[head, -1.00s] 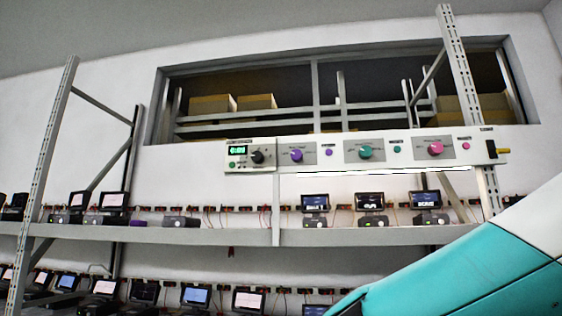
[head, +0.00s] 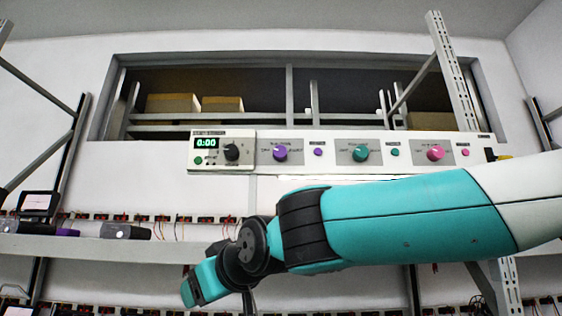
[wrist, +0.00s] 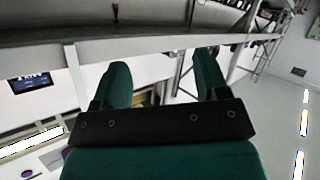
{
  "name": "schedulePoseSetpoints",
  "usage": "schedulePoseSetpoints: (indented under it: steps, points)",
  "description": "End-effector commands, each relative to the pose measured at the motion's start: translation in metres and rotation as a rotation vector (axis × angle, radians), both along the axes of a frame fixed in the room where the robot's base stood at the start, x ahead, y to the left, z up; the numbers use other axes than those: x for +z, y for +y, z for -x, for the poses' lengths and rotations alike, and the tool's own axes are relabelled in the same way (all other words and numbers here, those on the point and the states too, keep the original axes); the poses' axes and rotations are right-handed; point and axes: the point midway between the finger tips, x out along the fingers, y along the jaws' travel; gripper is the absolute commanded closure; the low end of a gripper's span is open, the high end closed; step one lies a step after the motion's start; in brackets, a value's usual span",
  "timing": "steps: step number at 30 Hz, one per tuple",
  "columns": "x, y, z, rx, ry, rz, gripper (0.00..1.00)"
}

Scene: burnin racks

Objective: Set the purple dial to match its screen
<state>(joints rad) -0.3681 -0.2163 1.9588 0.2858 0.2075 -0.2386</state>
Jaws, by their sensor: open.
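The purple dial (head: 281,152) is a round knob on a grey plate of the white control panel (head: 345,170). A small purple button (head: 318,152) sits to its right. My arm crosses below the panel; its end is at lower left, apart from the dial. My gripper (wrist: 162,75) is open and empty in the wrist view, with two green fingers spread. The wrist view shows one lit screen (wrist: 32,83) at left, its text too small to read.
The panel also has a green 0:00 display (head: 206,143), a black knob (head: 232,152), a teal dial (head: 361,153) and a pink dial (head: 436,152). A grey shelf (head: 100,247) with devices and cables runs below. A slotted upright (head: 452,75) stands at right.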

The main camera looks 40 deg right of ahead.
Motion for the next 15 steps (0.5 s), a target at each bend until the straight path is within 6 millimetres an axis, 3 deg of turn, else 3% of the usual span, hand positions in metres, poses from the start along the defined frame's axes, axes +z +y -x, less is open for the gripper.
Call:
schedulePoseSetpoints:
  steps: [1, 3, 6, 9, 12, 15]
  points:
    - [0.053, -0.016, -0.013, -0.083, -0.166, 0.013, 0.32]
    - [0.119, -0.044, -0.016, -0.212, -0.366, 0.038, 0.32]
    - [0.190, -0.080, -0.001, -0.384, -0.578, 0.069, 0.32]
    - [0.230, -0.104, 0.019, -0.510, -0.701, 0.092, 0.32]
    - [0.249, -0.117, 0.030, -0.577, -0.756, 0.105, 0.32]
    - [0.257, -0.124, 0.027, -0.598, -0.767, 0.111, 0.32]
